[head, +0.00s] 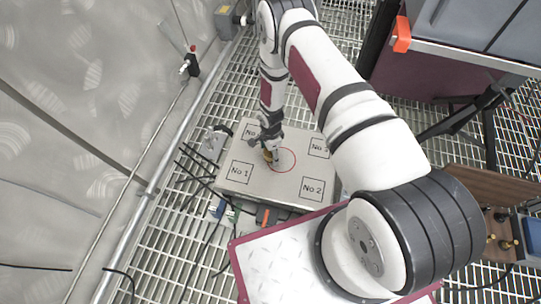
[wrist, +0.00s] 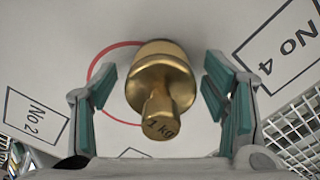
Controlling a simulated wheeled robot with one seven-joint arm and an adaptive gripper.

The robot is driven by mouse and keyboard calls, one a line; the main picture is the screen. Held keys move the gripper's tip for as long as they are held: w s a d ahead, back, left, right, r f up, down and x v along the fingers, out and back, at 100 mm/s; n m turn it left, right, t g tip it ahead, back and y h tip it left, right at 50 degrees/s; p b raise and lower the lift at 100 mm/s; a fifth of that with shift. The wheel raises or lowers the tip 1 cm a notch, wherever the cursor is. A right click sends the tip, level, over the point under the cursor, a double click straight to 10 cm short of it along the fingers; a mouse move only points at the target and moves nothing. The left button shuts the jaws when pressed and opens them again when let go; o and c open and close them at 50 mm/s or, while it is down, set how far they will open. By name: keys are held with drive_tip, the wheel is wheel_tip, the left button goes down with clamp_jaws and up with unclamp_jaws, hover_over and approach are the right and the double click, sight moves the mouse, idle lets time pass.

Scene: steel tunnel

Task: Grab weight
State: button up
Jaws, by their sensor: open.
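A brass weight (wrist: 160,80) marked "1 kg" stands on a pale board (head: 250,184), partly inside a red circle drawn there. In the wrist view its knob points toward the camera. My gripper (wrist: 160,95) is open, with one green-padded finger on each side of the weight and a gap on both sides. In the head view my gripper (head: 272,156) is over the board near the red circle, and the weight is mostly hidden by it. I cannot tell the exact height of the fingertips against the weight.
The board has boxes marked No 1 (head: 240,172), No 2 (head: 312,188) and No 4 (wrist: 282,45). A metal grating floor surrounds it, with black cables on the left. A curved wall and pipe run along the left. A grey case (head: 470,25) stands at upper right.

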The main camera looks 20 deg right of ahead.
drive_tip(key=shift+f, duration=0.1)
drive_tip(key=shift+w, duration=0.1)
clamp_jaws()
idle(0.3)
